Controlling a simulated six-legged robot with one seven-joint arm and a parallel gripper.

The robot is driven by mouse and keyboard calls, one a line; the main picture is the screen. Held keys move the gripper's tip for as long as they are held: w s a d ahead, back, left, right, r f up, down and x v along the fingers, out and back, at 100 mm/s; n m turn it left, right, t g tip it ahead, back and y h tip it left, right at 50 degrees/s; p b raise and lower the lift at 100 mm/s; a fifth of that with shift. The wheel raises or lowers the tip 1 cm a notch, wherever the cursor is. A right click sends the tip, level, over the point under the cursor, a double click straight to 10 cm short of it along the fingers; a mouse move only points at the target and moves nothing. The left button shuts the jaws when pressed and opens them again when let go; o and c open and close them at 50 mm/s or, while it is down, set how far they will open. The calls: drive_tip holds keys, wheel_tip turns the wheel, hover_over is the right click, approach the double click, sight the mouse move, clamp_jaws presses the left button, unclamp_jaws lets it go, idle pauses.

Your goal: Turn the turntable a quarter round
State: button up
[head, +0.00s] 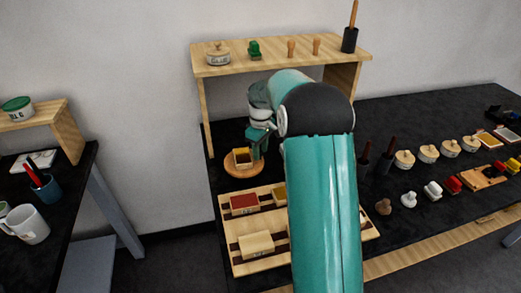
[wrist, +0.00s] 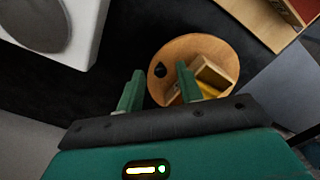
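The turntable is a round wooden disc (head: 232,168) on the dark table, left of my arm in the head view; it also shows in the wrist view (wrist: 190,48). A small wooden box (wrist: 216,76) with yellow inside sits on it, and shows in the head view (head: 242,158). A black knob (wrist: 160,70) stands near the disc's edge. My gripper (wrist: 157,78) is open, its two green fingers apart, with the knob appearing between them. The right finger overlaps the box in the picture; whether it touches cannot be told. In the head view my gripper (head: 260,140) is beside the disc.
A slatted wooden rack (head: 238,218) with a red-topped block (head: 245,203) lies in front of the turntable. A raised wooden shelf (head: 280,60) stands behind it. Several stamps and round lidded pots fill the table's right side.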

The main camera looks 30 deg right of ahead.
wheel_tip(320, 180, up, 14)
drive_tip(key=shift+f, duration=0.15)
idle(0.6)
idle(0.3)
